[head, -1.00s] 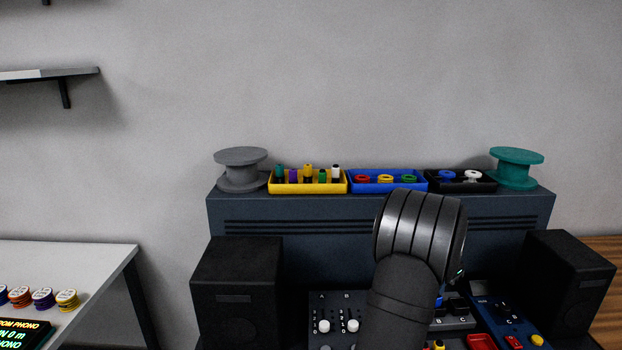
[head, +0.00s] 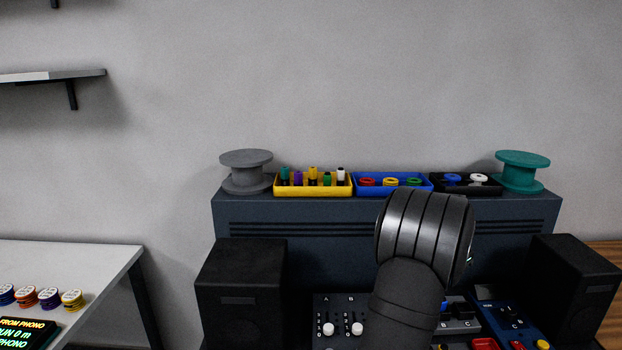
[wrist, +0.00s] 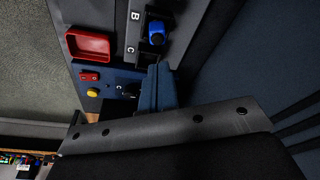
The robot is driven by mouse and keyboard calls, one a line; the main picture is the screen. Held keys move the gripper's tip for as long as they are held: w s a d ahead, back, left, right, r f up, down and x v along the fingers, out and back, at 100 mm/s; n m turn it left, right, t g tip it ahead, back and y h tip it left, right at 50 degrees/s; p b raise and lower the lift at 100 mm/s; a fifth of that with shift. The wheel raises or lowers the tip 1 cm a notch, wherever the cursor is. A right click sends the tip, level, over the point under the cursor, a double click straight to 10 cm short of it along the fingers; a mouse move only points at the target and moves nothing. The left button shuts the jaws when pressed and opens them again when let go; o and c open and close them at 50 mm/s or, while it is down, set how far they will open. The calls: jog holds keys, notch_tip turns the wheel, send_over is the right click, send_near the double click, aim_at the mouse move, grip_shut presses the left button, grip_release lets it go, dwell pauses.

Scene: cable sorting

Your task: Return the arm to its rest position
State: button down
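My arm rises at the bottom centre of the head view, with its dark ribbed joint (head: 424,228) in front of the blue console. My gripper's fingertips are hidden there. In the wrist view a grey bolted bar of my gripper (wrist: 165,125) crosses the lower part, above a dark body. A blue-grey upright piece (wrist: 160,88) shows behind the bar; I cannot tell whether it is fingers or console. No held thing can be made out.
The blue console (head: 300,240) carries yellow (head: 313,193), blue (head: 393,190) and black (head: 466,190) trays between a grey spool (head: 246,172) and a teal spool (head: 521,172). Black speakers (head: 242,290) (head: 575,290) flank my arm. A white table (head: 75,262) is at left.

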jog(key=x, duration=0.3)
jog(key=a+x, duration=0.1)
jog(key=x, duration=0.1)
jog(key=shift+s+f, duration=0.25)
jog(key=shift+f, duration=0.15)
jog(key=w+d+v, duration=0.1)
jog(key=d+v, duration=0.1)
jog(key=v, duration=0.7)
notch_tip(320, 180, down, 6)
jog(key=shift+f+g+y, duration=0.15)
jog(key=shift+g+y, duration=0.45)
jog(key=shift+y, duration=0.4)
jog(key=shift+f, duration=0.5)
